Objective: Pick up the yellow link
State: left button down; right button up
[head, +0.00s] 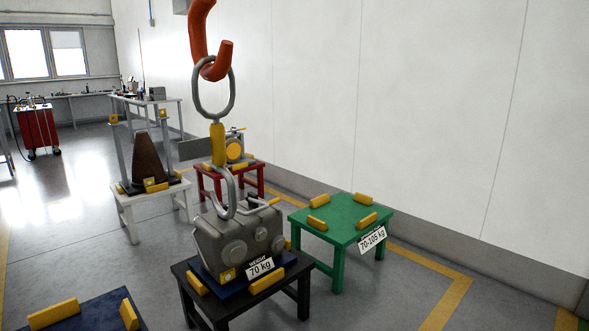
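A yellow link (218,144) hangs upright near the middle of the head view. Its top meets a grey oval ring (197,95), which hangs on a large orange hook (212,62). Below the yellow link is a grey hook (219,190) that reaches down to the top of a grey block-shaped weight (210,240) labelled 70 kg. I cannot tell whether the grey hook is engaged with the weight's handle. Neither of my grippers is in view.
The weight stands on a black table (303,268). A green table (345,215) labelled 70-105 kg, bare except for yellow blocks, is to the right. A white table (126,200) with a brown cone (146,158) and a red table (205,170) stand behind. A blue surface (95,315) is at bottom left.

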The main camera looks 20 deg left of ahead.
aim_at(215, 146)
jog(key=i+u, duration=0.1)
jog(key=u, duration=0.4)
jog(key=l+u, duration=0.15)
jog(key=u, duration=0.3)
jog(key=i+l+u, duration=0.1)
jog(key=u, duration=0.4)
jog(key=l+u, duration=0.3)
jog(key=l, duration=0.15)
jog(key=l+u, duration=0.6)
jog(key=l, duration=0.75)
